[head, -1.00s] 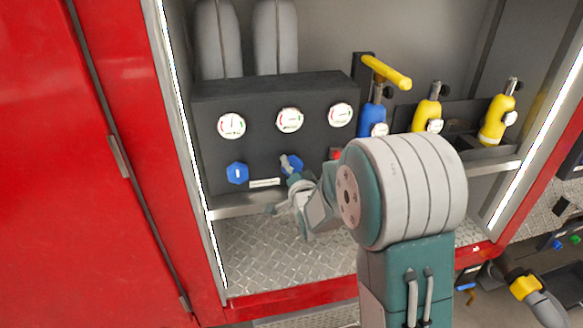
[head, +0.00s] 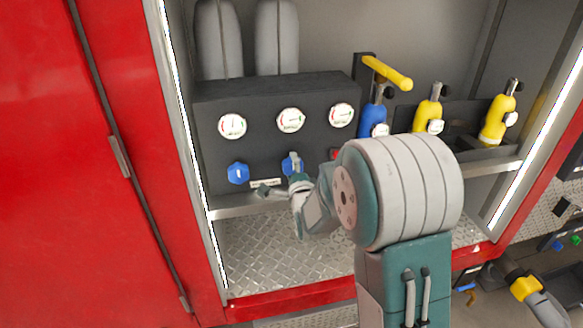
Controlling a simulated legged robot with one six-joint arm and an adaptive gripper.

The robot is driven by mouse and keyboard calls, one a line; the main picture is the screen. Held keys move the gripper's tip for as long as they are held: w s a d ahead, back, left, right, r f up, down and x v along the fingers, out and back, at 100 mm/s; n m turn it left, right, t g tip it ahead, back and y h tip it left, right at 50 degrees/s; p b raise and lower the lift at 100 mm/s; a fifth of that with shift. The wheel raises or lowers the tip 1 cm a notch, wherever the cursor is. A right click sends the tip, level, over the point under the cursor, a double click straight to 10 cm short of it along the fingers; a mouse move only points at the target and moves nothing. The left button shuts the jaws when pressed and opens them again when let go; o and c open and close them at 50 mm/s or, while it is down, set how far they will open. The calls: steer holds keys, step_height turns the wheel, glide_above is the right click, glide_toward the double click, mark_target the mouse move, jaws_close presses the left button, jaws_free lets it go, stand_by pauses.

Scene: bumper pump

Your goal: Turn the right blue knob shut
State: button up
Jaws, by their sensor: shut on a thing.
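The right blue knob (head: 287,165) sits on the front of the black panel (head: 215,152), below the middle gauge. My gripper (head: 292,166) is at this knob, with a grey finger across its face, and is shut on it. The finger and the wrist hide part of the knob. The left blue knob (head: 238,173) is to the left on the same panel, untouched, with its white mark upright.
Three round gauges, the middle one (head: 291,120) among them, line the panel's top. A blue nozzle (head: 373,119) and yellow nozzles (head: 428,116) stand to the right. The diamond-plate floor (head: 262,250) below is clear. Red bodywork (head: 60,200) borders the left.

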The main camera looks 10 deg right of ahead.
steer(key=shift+d+f+m, duration=0.1)
steer(key=shift+f+m, duration=0.15)
steer(key=shift+m, duration=0.15)
steer(key=o, duration=1)
steer(key=s, duration=1.1)
steer(key=shift+s+f, duration=0.3)
steer(key=shift+s, duration=0.1)
